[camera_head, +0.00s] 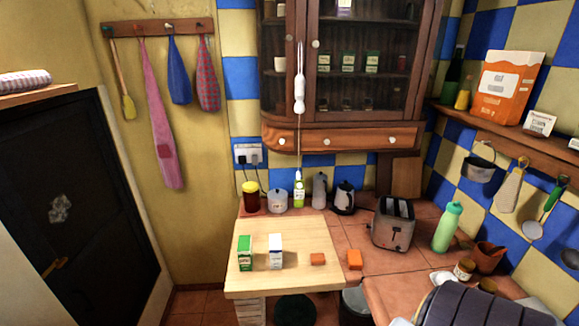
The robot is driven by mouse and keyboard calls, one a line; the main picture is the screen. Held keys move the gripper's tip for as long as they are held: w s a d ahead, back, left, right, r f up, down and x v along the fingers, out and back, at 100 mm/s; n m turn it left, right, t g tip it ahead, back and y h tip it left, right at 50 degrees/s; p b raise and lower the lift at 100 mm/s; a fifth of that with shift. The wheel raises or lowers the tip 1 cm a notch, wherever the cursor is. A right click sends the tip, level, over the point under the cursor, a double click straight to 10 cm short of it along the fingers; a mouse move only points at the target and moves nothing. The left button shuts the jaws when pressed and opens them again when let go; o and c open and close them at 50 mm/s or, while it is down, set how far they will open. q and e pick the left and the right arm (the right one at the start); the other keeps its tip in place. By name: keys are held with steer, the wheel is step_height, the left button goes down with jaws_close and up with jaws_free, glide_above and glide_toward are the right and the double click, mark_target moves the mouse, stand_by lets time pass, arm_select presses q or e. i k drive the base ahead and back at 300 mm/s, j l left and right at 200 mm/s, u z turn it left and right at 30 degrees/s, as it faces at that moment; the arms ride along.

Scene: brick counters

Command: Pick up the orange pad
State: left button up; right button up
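Two small orange objects are near the front of the counter. A low, flat orange block (317,259) lies on the pale wooden board (284,226), near its right edge. A slightly taller orange block (354,260) is just right of the board, on the brown tiles. I cannot tell for certain which one is the orange pad. Neither of my grippers is in view.
A green-and-white carton (245,252) and a white-and-blue carton (275,251) stand on the board, left of the orange blocks. A toaster (393,224) and a green bottle (447,227) stand to the right. A dark ribbed, rounded object (480,308) fills the lower right.

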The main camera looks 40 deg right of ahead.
mark_target(316, 259)
steer(key=z, duration=1.6)
steer(key=i+j+u, duration=0.1)
steer(key=i+u, duration=0.25)
steer(key=k, duration=0.1)
